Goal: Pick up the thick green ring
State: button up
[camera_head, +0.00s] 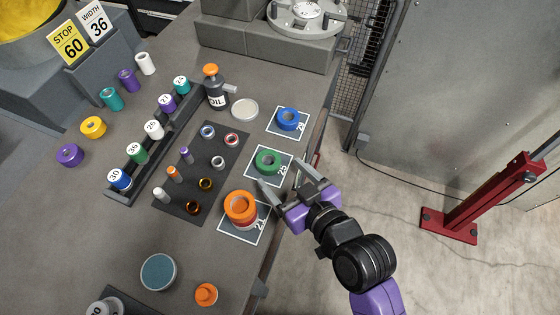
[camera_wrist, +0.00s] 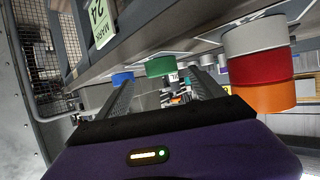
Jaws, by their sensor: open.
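The thick green ring (camera_head: 268,162) lies flat on a white-edged grey square marked 25 (camera_head: 288,170), near the right edge of the bench. It also shows as a green band beyond the jaws in the wrist view (camera_wrist: 160,66). My gripper (camera_head: 278,180) is open and empty. In the head view its fingers reach in from the lower right, with the tips close to the ring on its near side. In the wrist view the two fingers (camera_wrist: 158,88) point toward the ring, which appears between and beyond them. I cannot tell whether a fingertip touches it.
An orange-topped stack of rings (camera_head: 241,208) stands close on the gripper's left, on its own square. A blue ring (camera_head: 288,119) sits on a square farther back. A dark mat (camera_head: 203,172) with small parts and an oil bottle (camera_head: 216,92) lie to the left.

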aim_at(266, 157)
jog(key=x, duration=0.2)
jog(key=p+x, duration=0.1)
jog(key=x, duration=0.2)
jog(key=r+p+x, duration=0.1)
jog(key=x, duration=0.1)
jog(key=shift+w+a+f, duration=0.15)
jog(key=shift+w+a, duration=0.1)
jog(key=shift+a, duration=0.05)
grip_shut()
